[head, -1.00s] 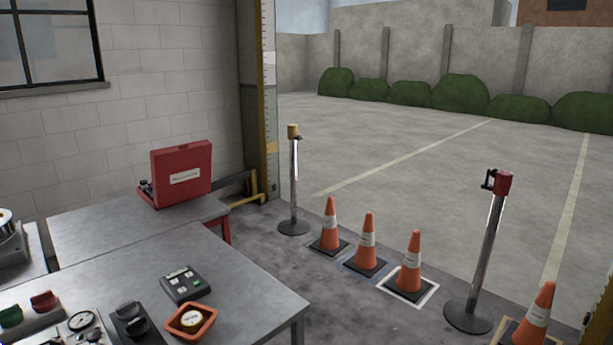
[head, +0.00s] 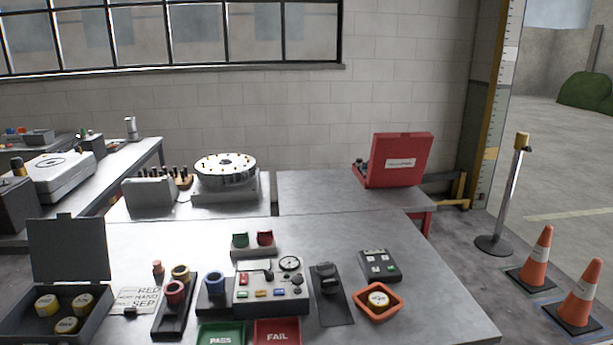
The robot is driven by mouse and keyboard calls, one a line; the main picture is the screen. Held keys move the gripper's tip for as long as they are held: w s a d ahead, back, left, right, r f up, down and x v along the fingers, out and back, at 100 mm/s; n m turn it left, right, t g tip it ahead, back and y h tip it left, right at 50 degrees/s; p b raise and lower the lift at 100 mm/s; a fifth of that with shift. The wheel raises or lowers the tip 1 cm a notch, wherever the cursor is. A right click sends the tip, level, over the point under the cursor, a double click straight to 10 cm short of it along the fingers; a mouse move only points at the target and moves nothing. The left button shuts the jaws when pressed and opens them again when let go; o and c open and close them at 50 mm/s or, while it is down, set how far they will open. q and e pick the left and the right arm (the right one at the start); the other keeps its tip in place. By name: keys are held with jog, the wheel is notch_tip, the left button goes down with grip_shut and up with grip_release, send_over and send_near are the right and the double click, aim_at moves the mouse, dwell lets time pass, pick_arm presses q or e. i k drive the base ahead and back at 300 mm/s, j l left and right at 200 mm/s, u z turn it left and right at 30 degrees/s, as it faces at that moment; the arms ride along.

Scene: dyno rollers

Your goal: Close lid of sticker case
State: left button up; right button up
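A dark grey case (head: 90,313) stands at the front left of the near table. Its lid (head: 68,249) is open and stands nearly upright at the back. Several round yellow-and-white rolls sit inside, which look like sticker rolls; their print is too small to read. A similar roll (head: 379,299) sits in an orange tray (head: 370,314) at the right. Neither of my grippers is in view.
A control box (head: 271,297), a green PASS tray (head: 221,335), a red FAIL tray (head: 277,333) and a card (head: 135,301) crowd the near table (head: 440,310). A red case (head: 400,160) stands open on the back table (head: 320,190). Traffic cones (head: 533,262) stand on the floor at right.

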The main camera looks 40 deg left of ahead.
aim_at(64, 248)
jog(key=u, duration=2.55)
jog(key=i+j+u, duration=1.45)
jog(key=i+u, duration=0.35)
jog(key=i+z, duration=0.4)
jog(key=i, duration=0.15)
jog(key=i+j+z, duration=0.15)
jog(key=i+z, duration=0.25)
jog(key=i, duration=0.15)
jog(key=i+z, duration=0.15)
jog(key=z, duration=0.25)
jog(key=i+z, duration=0.2)
jog(key=z, duration=0.15)
jog(key=i+z, duration=0.15)
jog(key=z, duration=0.25)
jog(key=i+j+z, duration=0.15)
jog(key=z, duration=0.2)
